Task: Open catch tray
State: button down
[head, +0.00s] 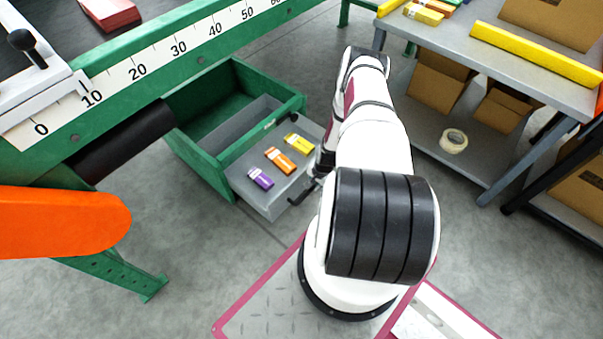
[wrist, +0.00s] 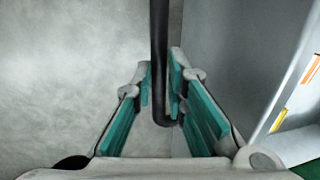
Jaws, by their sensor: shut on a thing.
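The grey catch tray (head: 243,180) sticks part way out of a green frame (head: 203,165) under the machine. A purple, an orange and a yellow carton lie on it in a row. The tray's dark handle (head: 298,197) is at its front end, partly hidden by my arm. In the wrist view the handle is a black bar (wrist: 159,60) between the teal finger pads of my gripper (wrist: 160,95). My gripper is shut on this bar. The tray's grey face (wrist: 225,60) stands just to the right of the fingers.
The green machine with a number scale (head: 150,68) is at the upper left. An orange rounded part (head: 65,222) juts in at left. A grey table (head: 500,75) with boxes stands at right, with a tape roll (head: 453,141) on its lower shelf. Bare floor lies before the tray.

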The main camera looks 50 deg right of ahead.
jog(key=s, duration=0.5)
jog(key=shift+s+p, duration=0.35)
jog(key=shift+p, duration=0.05)
jog(key=c, duration=1.6)
grip_release()
jog(key=shift+w+d, duration=0.1)
notch_tip(320, 180, up, 12)
jog(key=s, duration=0.2)
jog(key=shift+s+f, duration=0.15)
